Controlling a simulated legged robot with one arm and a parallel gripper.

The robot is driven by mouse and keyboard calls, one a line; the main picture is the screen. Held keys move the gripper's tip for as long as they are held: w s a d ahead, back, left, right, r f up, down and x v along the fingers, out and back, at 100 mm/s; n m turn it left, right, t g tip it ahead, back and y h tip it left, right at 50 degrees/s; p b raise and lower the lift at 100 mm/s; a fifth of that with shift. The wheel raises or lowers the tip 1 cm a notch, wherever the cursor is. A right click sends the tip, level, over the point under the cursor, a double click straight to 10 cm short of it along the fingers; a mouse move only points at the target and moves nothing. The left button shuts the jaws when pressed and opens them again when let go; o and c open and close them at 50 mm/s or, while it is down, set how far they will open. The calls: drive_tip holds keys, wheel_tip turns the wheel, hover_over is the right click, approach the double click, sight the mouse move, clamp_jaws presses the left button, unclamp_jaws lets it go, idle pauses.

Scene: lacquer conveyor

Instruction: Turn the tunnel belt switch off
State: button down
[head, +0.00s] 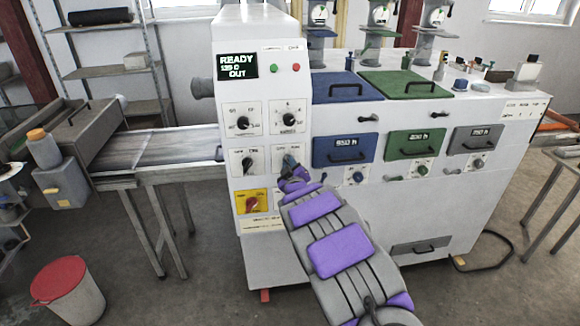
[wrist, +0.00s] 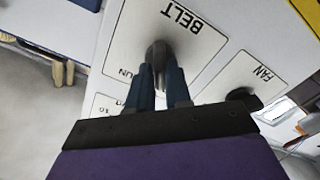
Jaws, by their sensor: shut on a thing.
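The tunnel belt switch (wrist: 157,53) is a dark knob on a white plate, and it shows upside down under the word BELT in the wrist view. A partly hidden label ending in "UN" is at the plate's left in that view. My gripper (wrist: 161,78) has its two dark fingers on either side of the knob and is shut on it. In the head view my gripper (head: 290,163) reaches the right-hand plate of the second knob row and hides most of that knob. The knob's pointer direction is hard to tell.
The fan knob (head: 247,163) is close by on the left; it also shows in the wrist view (wrist: 243,97). Two more knobs sit above. A yellow plate with a red knob (head: 252,203) is below left. The display (head: 237,66) reads READY. Coloured drawers (head: 345,150) are to the right.

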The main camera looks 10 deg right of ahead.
drive_tip(key=shift+f, duration=0.3)
drive_tip(key=c, duration=1.4)
unclamp_jaws()
drive_tip(key=shift+o, duration=1.3)
drive_tip(key=shift+a+r, duration=0.2)
drive_tip(key=shift+s, duration=0.1)
drive_tip(key=s+p, duration=0.2)
drive_tip(key=s, duration=1.5)
drive_tip(key=shift+s, duration=0.1)
